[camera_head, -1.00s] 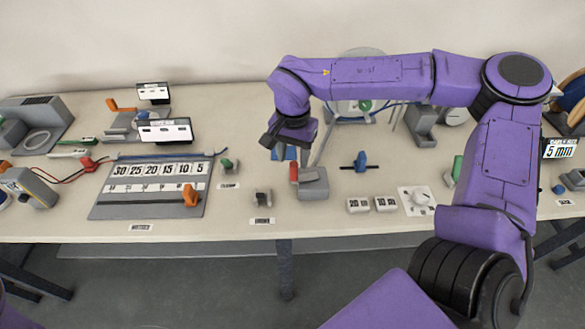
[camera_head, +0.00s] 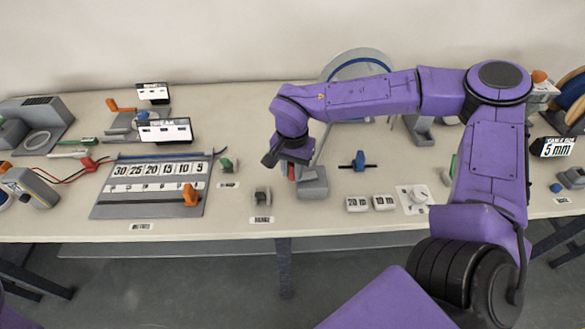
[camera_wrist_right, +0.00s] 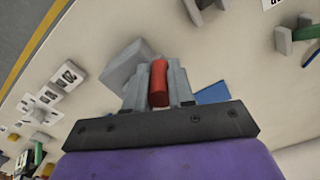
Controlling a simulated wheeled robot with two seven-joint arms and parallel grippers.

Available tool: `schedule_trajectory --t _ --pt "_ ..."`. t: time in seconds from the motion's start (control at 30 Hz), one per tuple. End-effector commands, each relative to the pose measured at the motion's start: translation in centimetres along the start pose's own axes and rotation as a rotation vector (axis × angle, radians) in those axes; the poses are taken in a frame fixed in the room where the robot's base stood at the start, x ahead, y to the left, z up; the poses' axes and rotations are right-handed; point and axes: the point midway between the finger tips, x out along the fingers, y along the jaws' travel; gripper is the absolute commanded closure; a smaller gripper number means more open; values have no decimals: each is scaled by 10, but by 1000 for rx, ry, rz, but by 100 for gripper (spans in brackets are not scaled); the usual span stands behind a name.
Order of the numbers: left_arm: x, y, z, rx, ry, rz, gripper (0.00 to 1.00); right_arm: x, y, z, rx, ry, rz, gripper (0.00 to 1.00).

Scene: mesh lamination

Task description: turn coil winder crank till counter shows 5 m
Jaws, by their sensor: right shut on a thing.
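My right gripper (camera_head: 290,165) is shut on a red handle (camera_wrist_right: 158,84), which stands upright between its two fingers in the right wrist view. The handle is by a grey block (camera_head: 313,186) near the middle of the table; I cannot tell if it is the winder's crank. Behind my right arm stands a large pale disc with a blue line around it (camera_head: 345,62), perhaps the coil winder; the arm hides much of it. No counter reading of metres is legible. My left gripper is not in view.
A grey board with numbers (camera_head: 150,210) lies at left, with two white displays behind it. A blue knob on a black bar (camera_head: 359,161), white number blocks (camera_head: 357,204) and a white dial plate (camera_head: 414,198) stand right of the grey block. A black "5 mm" display (camera_head: 553,147) is at far right.

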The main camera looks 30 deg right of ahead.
Motion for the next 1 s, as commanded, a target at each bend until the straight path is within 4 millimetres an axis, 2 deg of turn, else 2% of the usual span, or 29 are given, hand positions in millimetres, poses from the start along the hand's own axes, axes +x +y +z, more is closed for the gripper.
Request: schedule_trajectory --t 0.37,1.0 --pt "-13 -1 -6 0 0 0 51 -3 -5 -8 176 -1 2 100" --pt "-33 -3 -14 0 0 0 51 -1 -9 -39 767 0 -1 100"
